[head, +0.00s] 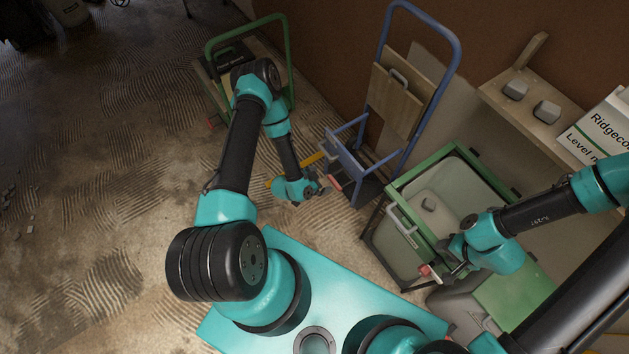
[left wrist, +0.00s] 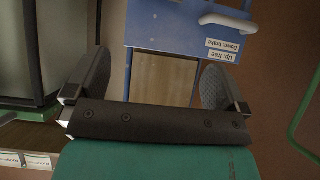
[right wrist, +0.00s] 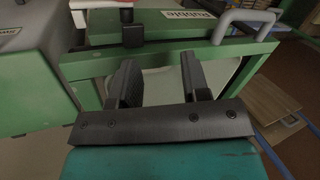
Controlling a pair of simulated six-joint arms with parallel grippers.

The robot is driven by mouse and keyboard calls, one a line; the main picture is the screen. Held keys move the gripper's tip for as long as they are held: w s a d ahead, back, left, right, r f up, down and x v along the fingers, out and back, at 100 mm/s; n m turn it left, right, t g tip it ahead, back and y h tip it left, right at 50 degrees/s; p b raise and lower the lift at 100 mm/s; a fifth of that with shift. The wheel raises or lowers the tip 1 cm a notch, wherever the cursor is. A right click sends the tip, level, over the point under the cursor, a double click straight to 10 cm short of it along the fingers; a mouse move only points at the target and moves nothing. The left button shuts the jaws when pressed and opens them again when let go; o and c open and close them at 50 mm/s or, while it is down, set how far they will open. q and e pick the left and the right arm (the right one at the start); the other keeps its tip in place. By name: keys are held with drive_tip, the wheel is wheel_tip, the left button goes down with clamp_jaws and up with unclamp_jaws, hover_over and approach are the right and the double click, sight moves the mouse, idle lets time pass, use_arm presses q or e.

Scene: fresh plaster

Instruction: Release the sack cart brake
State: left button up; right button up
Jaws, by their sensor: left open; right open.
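The blue sack cart (head: 448,50) stands against the brown wall in the head view, with a board on its frame. In the left wrist view its blue panel (left wrist: 165,22) carries a pale lever (left wrist: 228,21) and a label (left wrist: 222,49) reading "Up: free" and "Down: brake". My left gripper (head: 326,190) is open and empty in front of the cart's lower part. In the left wrist view its fingers (left wrist: 155,88) are apart, with the lever beyond them toward the upper right. My right gripper (right wrist: 160,78) is open and empty, facing a green-framed bin.
The green-framed bin (head: 432,163), labelled "Rubble" (right wrist: 188,14), stands right of the cart with a grey handle (right wrist: 246,20). A green cart (head: 290,60) stands behind my left arm. A wooden shelf (head: 510,98) holds grey blocks. The floor at left is largely clear.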

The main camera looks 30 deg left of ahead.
use_arm(q)
drive_tip(key=v, duration=0.3)
drive_tip(key=shift+w, duration=0.1)
idle(0.4)
drive_tip(key=s+d+r+n+g, duration=0.2)
drive_tip(key=s+r+n+g, duration=0.1)
drive_tip(key=r, duration=0.6)
drive_tip(key=s+d+r+n+g+y, duration=0.1)
drive_tip(key=s+r+n+g, duration=0.3)
drive_tip(key=r, duration=0.4)
drive_tip(key=shift+s+d+r+g, duration=0.4)
drive_tip(key=shift+s+d+g, duration=0.1)
drive_tip(key=shift+s+g, duration=0.45)
